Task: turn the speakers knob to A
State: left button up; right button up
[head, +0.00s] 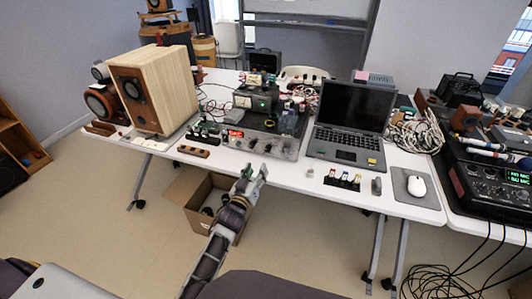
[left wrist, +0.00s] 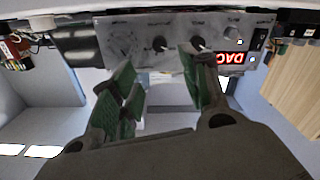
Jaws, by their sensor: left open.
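The amplifier (head: 285,148) stands at the table's front edge in the head view, with a red lit display (head: 235,133) at its left end. In the left wrist view its grey front panel (left wrist: 140,30) appears upside down. Dark knobs show there, one near the middle (left wrist: 160,45) and one beside the right finger (left wrist: 197,44). The labels are too small to read, so I cannot tell which is the speakers knob. My left gripper (head: 256,174) is open and empty in front of the panel. Its green-padded fingers (left wrist: 157,68) show apart, pointing at the panel. My right gripper is out of view.
A laptop (head: 348,122) stands right of the amplifier, and a wooden speaker (head: 168,88) stands to the left. An open cardboard box (head: 187,196) is on the floor below the table (head: 290,178). Small connectors (head: 342,180) lie near the front edge.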

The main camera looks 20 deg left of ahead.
aim_at(267, 150)
pick_arm(q)
jog(key=shift+w+d, duration=0.1)
jog(key=shift+w, duration=3)
jog(key=shift+w+b, duration=0.4)
jog(key=shift+w, duration=0.95)
jog(key=shift+w+d, duration=0.1)
jog(key=shift+w, duration=1.5)
pick_arm(e)
jog(key=w+a, duration=0.1)
jog(key=w+r, duration=0.1)
jog(key=shift+w+a+r, duration=0.25)
jog(key=shift+w+a, duration=0.05)
jog(key=shift+a, duration=0.1)
jog(key=shift+s+d, duration=0.1)
